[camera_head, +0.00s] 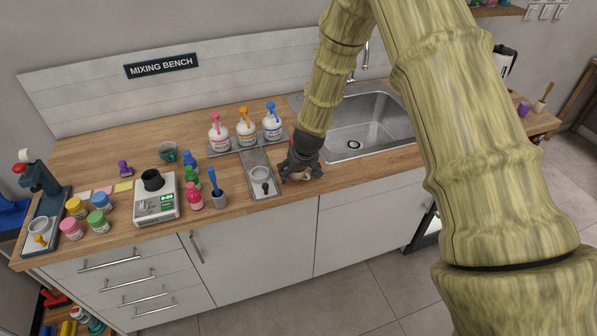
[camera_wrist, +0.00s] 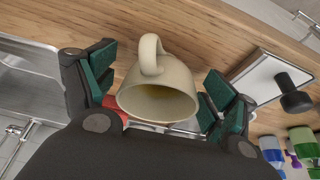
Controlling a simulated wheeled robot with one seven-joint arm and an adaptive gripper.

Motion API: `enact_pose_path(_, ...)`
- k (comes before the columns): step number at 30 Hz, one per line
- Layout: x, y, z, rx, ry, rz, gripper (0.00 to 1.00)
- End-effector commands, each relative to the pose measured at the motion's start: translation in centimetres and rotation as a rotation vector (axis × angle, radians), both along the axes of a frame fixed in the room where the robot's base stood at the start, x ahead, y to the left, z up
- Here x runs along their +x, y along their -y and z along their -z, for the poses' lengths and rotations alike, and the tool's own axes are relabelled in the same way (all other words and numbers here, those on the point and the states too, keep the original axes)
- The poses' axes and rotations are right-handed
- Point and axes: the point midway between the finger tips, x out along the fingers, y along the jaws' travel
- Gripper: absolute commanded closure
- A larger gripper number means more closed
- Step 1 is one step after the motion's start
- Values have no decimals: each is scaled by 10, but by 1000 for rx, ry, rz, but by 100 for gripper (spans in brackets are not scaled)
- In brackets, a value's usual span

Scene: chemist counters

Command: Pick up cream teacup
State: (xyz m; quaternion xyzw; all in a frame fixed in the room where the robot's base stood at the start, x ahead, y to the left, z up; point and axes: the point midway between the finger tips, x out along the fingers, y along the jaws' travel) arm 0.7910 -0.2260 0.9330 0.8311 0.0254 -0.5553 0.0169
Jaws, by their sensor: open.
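The cream teacup (camera_wrist: 160,95) shows large in the wrist view, between the two green-padded fingers of my gripper (camera_wrist: 158,92). Its handle points to the top of that view and its mouth faces the camera. The fingers are apart, with the cup between them; I cannot tell whether either pad touches it. In the head view my gripper (camera_head: 300,172) is low over the counter, left of the sink, and hides most of the cup; a small pale part of it (camera_head: 302,176) may show under the fingers.
The sink (camera_head: 365,125) lies to the right of my gripper. Three pump bottles (camera_head: 246,127) stand behind. A scale (camera_head: 155,198) and small bottles stand farther left. The wooden counter's front edge (camera_head: 340,180) is near.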

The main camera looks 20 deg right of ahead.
Motion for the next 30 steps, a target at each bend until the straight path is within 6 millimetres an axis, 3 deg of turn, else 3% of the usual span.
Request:
enact_pose_path(3, 0, 0, 0, 0, 0, 0, 16)
enact_pose_path(9, 0, 0, 0, 0, 0, 0, 53)
enact_pose_path(12, 0, 0, 0, 0, 0, 0, 66)
enact_pose_path(30, 0, 0, -5, 0, 1, -1, 66)
